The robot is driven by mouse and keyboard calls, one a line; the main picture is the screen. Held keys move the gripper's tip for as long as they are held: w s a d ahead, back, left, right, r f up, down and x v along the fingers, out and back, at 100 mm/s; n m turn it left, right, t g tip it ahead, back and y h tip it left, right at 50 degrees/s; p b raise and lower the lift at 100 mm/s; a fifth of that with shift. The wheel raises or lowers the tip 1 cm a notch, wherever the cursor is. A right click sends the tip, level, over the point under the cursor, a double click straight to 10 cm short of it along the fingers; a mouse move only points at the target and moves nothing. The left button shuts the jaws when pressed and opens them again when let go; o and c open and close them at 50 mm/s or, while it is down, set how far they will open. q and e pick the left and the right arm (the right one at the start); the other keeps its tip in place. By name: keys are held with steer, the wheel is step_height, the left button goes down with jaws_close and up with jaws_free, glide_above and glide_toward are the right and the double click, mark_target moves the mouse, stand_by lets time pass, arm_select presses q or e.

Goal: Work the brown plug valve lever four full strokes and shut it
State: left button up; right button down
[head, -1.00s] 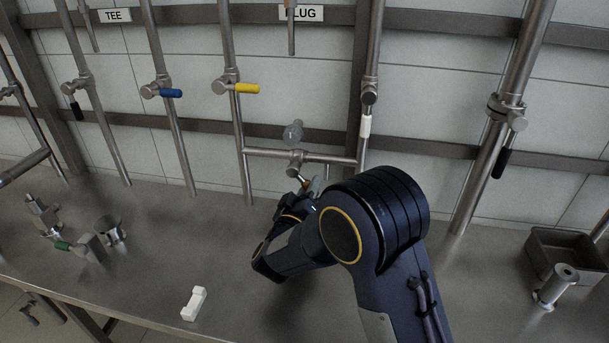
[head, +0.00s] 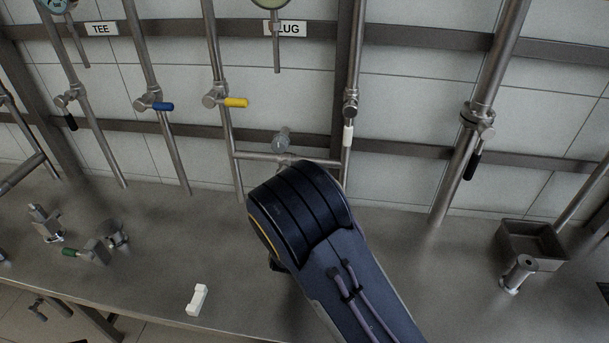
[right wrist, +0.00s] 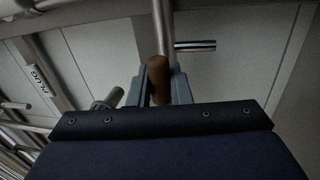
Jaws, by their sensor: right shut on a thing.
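The brown plug valve lever (right wrist: 158,80) shows in the right wrist view as a rounded brown handle. My right gripper (right wrist: 161,92) is shut on it, with one grey finger on each side. In the head view my right arm covers this gripper and the lever. Part of the metal valve fitting (head: 285,159) shows just above my arm, on the short cross pipe below the PLUG sign (head: 287,28). How far the lever is turned cannot be told. My left gripper is out of view.
Blue (head: 163,106), yellow (head: 236,102) and white (head: 347,136) handled valves stand on nearby pipes. A glass-like bulb (head: 281,138) sits above the cross pipe. A white block (head: 197,299) lies on the bench. A grey tray (head: 530,262) is at right.

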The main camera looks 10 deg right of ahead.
steer(key=shift+r+n, duration=0.2)
steer(key=shift+n, duration=0.2)
steer(key=c, duration=1.4)
jaws_free()
steer(key=shift+o, duration=0.2)
steer(key=b+v, duration=0.1)
steer(key=v, duration=0.7)
steer(key=shift+o, duration=0.2)
steer(key=shift+d, duration=0.1)
